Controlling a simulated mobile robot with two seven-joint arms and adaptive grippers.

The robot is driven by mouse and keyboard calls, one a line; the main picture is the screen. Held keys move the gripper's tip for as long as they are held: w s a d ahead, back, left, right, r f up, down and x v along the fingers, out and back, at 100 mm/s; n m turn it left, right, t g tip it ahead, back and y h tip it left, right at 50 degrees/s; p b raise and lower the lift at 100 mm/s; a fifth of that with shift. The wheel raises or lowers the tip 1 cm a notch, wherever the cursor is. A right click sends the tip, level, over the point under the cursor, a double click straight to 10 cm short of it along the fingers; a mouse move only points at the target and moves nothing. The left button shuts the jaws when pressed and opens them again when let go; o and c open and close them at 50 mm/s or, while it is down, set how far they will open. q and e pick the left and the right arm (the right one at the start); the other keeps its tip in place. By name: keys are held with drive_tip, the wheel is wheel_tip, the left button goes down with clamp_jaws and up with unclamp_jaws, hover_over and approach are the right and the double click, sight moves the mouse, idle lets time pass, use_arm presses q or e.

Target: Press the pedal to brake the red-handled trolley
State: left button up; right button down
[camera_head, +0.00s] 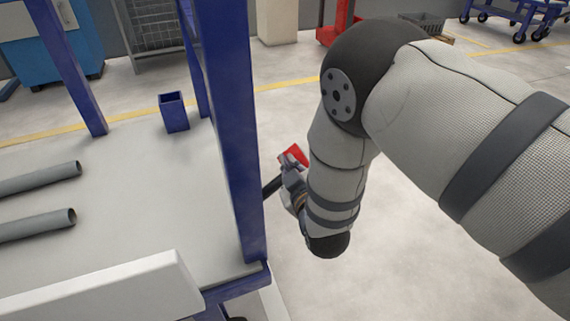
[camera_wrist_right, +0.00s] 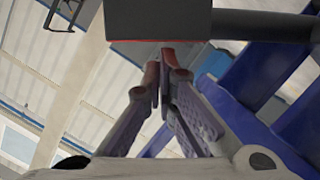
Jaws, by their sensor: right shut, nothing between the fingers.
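The blue-framed trolley (camera_head: 235,130) fills the left of the head view, with a grey deck. A small red part (camera_head: 295,154) and a black bar (camera_head: 272,186) show just right of its near post. I cannot tell whether the red part is the pedal or a handle. My right gripper (camera_head: 291,170) is beside the red part, partly hidden by my wrist. In the right wrist view its fingers (camera_wrist_right: 165,85) are shut and empty. Their tips are close under a dark block (camera_wrist_right: 158,18) with a red underside; contact is unclear. My left gripper is not in view.
Two grey pipes (camera_head: 38,226) lie on the deck, and a small blue open box (camera_head: 173,112) stands at its back. A red cart (camera_head: 336,33), a grey crate (camera_head: 425,24) and blue carts (camera_head: 520,14) stand far back. Floor right of the trolley is clear.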

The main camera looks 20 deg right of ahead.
drive_tip(key=shift+d, duration=0.1)
idle(0.3)
drive_tip(key=shift+d+f+m+y+p, duration=0.35)
drive_tip(key=shift+d+f+m, duration=0.55)
drive_tip(key=shift+d+f, duration=0.2)
drive_tip(key=d+f+m+y+b, duration=0.1)
drive_tip(key=d+f+m, duration=0.2)
drive_tip(key=f, duration=0.6)
drive_tip(key=shift+d+m+y, duration=0.35)
drive_tip(key=shift+m, duration=0.35)
